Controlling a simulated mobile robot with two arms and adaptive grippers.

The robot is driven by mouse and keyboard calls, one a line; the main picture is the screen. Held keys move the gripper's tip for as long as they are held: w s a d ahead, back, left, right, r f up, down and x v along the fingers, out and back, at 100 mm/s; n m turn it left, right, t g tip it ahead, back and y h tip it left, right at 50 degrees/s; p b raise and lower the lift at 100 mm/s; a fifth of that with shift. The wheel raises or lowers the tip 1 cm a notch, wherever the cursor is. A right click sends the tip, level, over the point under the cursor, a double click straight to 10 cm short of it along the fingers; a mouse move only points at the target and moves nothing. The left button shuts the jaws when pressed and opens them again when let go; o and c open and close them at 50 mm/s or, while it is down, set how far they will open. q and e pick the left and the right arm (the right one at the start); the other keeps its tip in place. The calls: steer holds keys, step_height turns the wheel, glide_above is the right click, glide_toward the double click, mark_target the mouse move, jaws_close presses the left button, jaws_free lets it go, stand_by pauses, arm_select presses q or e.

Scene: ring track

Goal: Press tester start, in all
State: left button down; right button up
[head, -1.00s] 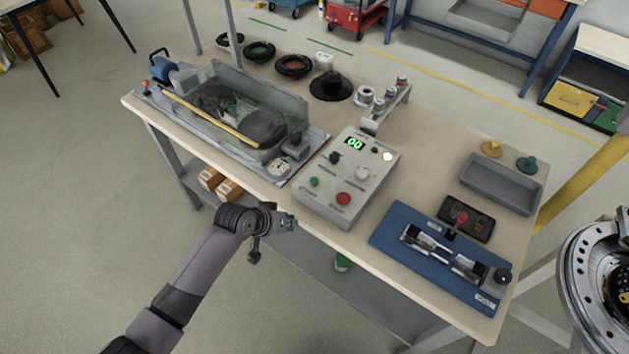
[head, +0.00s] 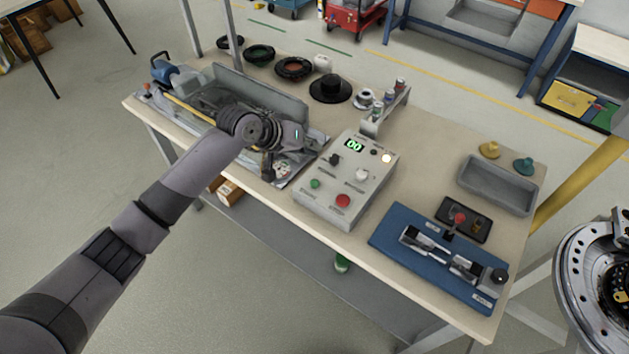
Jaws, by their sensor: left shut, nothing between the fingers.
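The tester is a light grey box (head: 330,199) with a sloped panel in the middle of the bench. It has a green display reading 00 (head: 354,145), a green button (head: 315,184), a red button (head: 343,201), dark and pale knobs and a lit lamp (head: 386,158). The button labels are too small to read. My left gripper (head: 268,176) is shut and empty, pointing down over the right end of the grey tray, left of the tester and apart from its buttons. My right gripper is not in view.
The grey tray (head: 262,88) with a yellow rod stands left of the tester. A blue fixture (head: 390,235) and a grey bin (head: 497,187) are to the right. Cable coils (head: 294,67) and a spool rack (head: 392,108) stand behind.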

arm_select(q)
steer(key=b, duration=0.8)
glide_above(312, 180)
step_height(312, 180, down, 7)
steer(key=shift+f, duration=0.85)
steer(key=shift+f, duration=0.2)
steer(key=shift+f, duration=0.25)
stand_by(0.4)
